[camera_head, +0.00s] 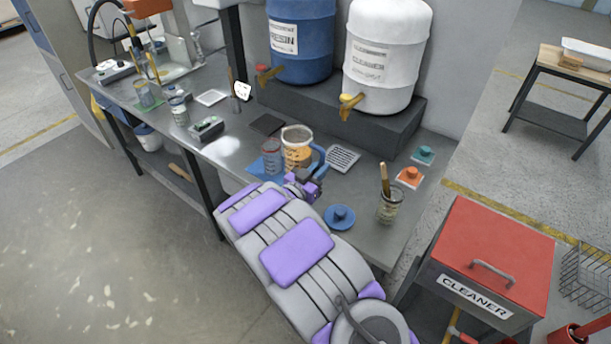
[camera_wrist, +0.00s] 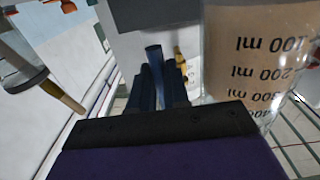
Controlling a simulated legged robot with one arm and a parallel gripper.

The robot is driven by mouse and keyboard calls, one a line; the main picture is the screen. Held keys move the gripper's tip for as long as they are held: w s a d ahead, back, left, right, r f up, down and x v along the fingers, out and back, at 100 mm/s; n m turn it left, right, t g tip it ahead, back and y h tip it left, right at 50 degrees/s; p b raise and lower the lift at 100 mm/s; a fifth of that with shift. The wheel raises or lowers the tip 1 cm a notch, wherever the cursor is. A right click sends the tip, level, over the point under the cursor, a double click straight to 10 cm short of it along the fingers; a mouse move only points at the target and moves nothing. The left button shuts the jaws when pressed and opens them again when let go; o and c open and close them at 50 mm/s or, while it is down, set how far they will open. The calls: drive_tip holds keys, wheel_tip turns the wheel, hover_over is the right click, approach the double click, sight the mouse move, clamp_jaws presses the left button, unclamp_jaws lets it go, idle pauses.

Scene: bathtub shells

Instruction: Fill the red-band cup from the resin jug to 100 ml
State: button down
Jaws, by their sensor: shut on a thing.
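The resin jug (camera_head: 297,137) is a clear jug with a blue handle (camera_head: 319,158) and amber liquid in its lower part. It stands about upright at the bench's front middle; I cannot tell whether it touches the bench. In the wrist view the jug (camera_wrist: 255,60) fills the right side, its ml marks upside down. My gripper (camera_head: 308,184) is shut on the handle; its fingers show in the wrist view (camera_wrist: 158,88). A clear measuring cup (camera_head: 271,160) with a reddish mark near its rim stands just left of the jug on a blue mat (camera_head: 256,168). Its fill level is unclear.
A blue resin drum (camera_head: 300,40) and a white cleaner drum (camera_head: 387,55) stand behind. A blue lid (camera_head: 340,217) and a jar of sticks (camera_head: 390,209) lie right of my gripper. A grey grid pad (camera_head: 343,158) is near the jug. A red-topped cleaner bin (camera_head: 495,245) stands right.

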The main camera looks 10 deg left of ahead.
sight(308, 143)
drive_tip(key=a+r+n+p, duration=0.1)
drive_tip(key=r+n+p, duration=0.1)
drive_tip(key=n+p, duration=0.1)
drive_tip(key=w+a+r+n+p, duration=0.1)
drive_tip(key=r+n+p, duration=0.1)
drive_tip(key=n+p, duration=0.1)
drive_tip(key=a+r+n+p, duration=0.1)
drive_tip(key=r+n+p, duration=0.2)
drive_tip(key=p, duration=0.1)
drive_tip(key=shift+w+a+t, duration=0.15)
drive_tip(key=shift+a+t, duration=0.15)
drive_tip(key=shift+a, duration=0.05)
drive_tip(key=shift+d+f, duration=0.1)
drive_tip(key=shift+f, duration=0.05)
drive_tip(key=shift+d, duration=0.1)
drive_tip(key=shift+a+r+n+p, duration=0.2)
drive_tip(key=shift+r+n+p, duration=0.3)
drive_tip(key=shift+p, duration=1.45)
drive_tip(key=shift+w+a+r+n+p, duration=0.15)
drive_tip(key=shift+r+n+p, duration=0.25)
drive_tip(key=shift+p, duration=0.65)
drive_tip(key=shift+a+r+n+p, duration=0.25)
drive_tip(key=shift+r+p, duration=0.25)
drive_tip(key=shift+p, duration=0.5)
drive_tip(key=shift+w+a+r+n+p, duration=0.1)
drive_tip(key=shift+r+n+p, duration=0.3)
drive_tip(key=shift+p, duration=0.65)
idle(1.4)
